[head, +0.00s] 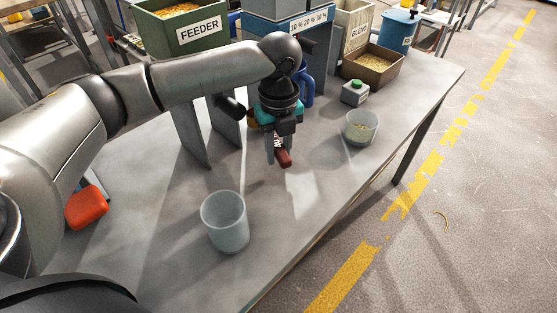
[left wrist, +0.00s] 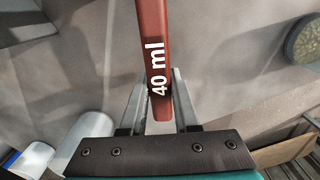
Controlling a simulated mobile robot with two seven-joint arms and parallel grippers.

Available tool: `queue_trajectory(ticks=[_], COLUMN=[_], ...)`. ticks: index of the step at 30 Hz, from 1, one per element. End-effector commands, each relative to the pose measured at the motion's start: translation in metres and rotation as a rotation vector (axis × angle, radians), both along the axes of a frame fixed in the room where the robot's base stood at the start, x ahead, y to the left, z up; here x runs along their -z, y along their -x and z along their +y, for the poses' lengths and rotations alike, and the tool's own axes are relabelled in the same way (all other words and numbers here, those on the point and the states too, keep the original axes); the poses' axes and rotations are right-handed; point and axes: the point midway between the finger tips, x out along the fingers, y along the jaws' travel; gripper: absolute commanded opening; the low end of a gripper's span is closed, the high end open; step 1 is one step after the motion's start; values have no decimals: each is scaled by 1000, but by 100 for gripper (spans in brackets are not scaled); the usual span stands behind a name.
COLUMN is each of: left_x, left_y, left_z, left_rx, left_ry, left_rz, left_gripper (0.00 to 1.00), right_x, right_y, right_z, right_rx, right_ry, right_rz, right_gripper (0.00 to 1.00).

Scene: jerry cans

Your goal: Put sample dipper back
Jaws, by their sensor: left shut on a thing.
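My left gripper (head: 279,152) is shut on the red-brown handle of the sample dipper (head: 284,158), above the grey table. In the head view only a short end of the handle shows below the gripper; the rest is hidden. My right gripper is not in view.
An empty clear cup (head: 224,225) stands near the table's front edge. A cup with grain (head: 360,128), a small grey box (head: 354,95) and a brown grain tray (head: 372,68) stand to the right. A green feeder bin (head: 180,30) is behind. An orange object (head: 86,207) lies at left.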

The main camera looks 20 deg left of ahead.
Motion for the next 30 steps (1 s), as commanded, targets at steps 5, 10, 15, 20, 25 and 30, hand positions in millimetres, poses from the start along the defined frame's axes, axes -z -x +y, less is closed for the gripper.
queue_trajectory(ticks=[5, 10, 15, 20, 25, 30], left_x=[20, 24, 23, 25, 26, 26], left_y=[0, 0, 0, 0, 0, 0], left_z=[0, 0, 0, 0, 0, 0], left_rx=[1, 1, 1, 0, 1, 0], left_ry=[-1, 0, 0, 1, 1, 1], left_rz=[1, 0, 0, 1, 1, 1], left_gripper=[0, 0, 0, 0, 45, 60], right_x=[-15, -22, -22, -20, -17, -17], right_y=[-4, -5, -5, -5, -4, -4], right_z=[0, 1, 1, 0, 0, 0], right_rx=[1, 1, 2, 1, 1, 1], right_ry=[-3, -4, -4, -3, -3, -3], right_rz=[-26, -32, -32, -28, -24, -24], right_gripper=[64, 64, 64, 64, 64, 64])
